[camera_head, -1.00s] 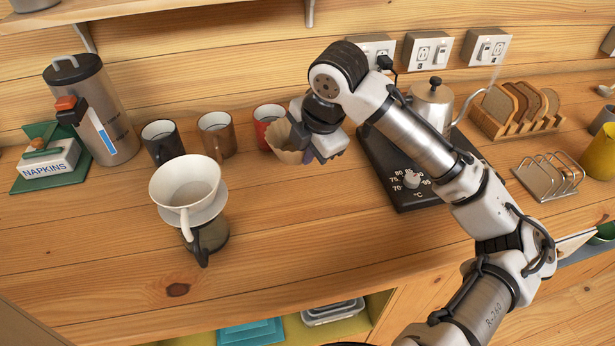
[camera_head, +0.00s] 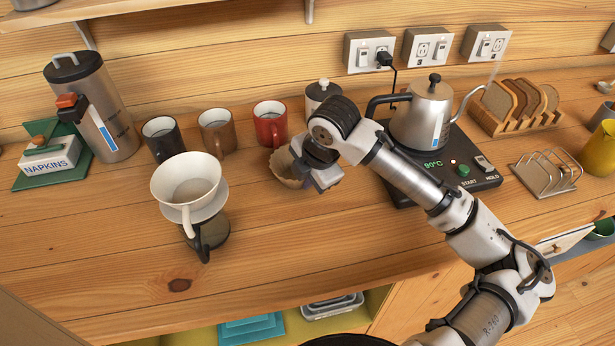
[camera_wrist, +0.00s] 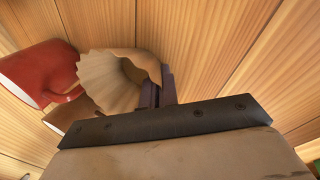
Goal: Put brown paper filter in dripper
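The brown paper filter (camera_head: 281,167), a fluted cone, is at my gripper (camera_head: 300,174) in front of the red mug. In the wrist view the filter (camera_wrist: 112,78) shows its open, pleated mouth, and its wall runs between the dark fingers of my gripper (camera_wrist: 158,90), which look closed on it. The filter's lower part is partly hidden. The white dripper (camera_head: 187,186) stands upright on a dark glass server (camera_head: 210,236), to the left of my gripper and nearer the counter's front. The dripper's inside looks empty.
A black mug (camera_head: 163,139), a brown mug (camera_head: 216,132) and a red mug (camera_head: 270,123) line the back. A kettle (camera_head: 422,118) on a heating base (camera_head: 455,178) stands right, behind my arm. The counter between dripper and filter is clear.

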